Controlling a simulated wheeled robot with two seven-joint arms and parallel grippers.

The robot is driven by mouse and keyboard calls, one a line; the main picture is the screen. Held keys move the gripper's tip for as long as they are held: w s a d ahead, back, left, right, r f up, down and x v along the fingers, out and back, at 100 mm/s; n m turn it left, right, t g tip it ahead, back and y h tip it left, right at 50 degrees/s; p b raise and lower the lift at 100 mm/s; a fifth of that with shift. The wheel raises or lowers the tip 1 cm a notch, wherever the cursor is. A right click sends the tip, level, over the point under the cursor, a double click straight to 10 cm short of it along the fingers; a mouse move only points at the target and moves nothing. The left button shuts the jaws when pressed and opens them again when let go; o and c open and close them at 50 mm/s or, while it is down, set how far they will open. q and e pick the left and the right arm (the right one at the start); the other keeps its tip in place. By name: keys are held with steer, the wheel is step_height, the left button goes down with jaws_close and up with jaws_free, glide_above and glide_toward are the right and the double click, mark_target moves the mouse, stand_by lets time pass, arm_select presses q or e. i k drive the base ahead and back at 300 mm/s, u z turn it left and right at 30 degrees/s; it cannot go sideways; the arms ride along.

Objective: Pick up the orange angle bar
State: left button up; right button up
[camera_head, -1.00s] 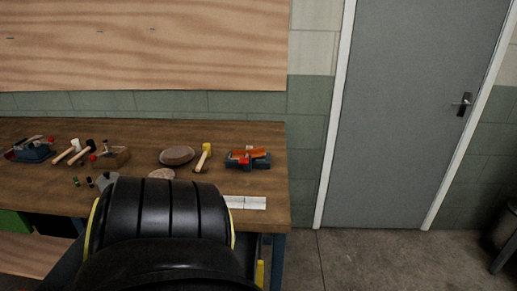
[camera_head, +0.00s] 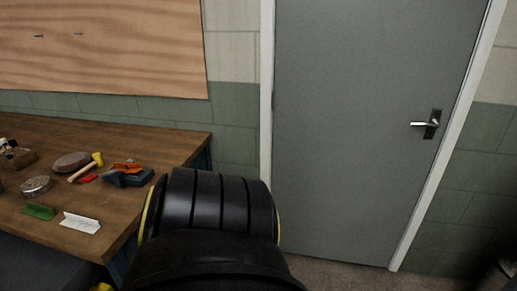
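An orange piece (camera_head: 126,166), which looks like the angle bar, lies at the back right of the wooden workbench, by a blue tool (camera_head: 132,179). Its exact shape is too small to tell. A green angle piece (camera_head: 40,211) and a white angle piece (camera_head: 80,223) lie nearer the bench's front edge. Neither of my grippers is in view. A large black rounded part of my own body fills the bottom middle and covers part of the bench's right side.
A grey door (camera_head: 360,130) stands to the right. Some floor (camera_head: 340,275) shows below it.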

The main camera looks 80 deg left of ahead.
mark_target(123, 167)
steer(key=i, duration=0.7)
steer(key=u, duration=4.5)
steer(key=i, duration=1.7)
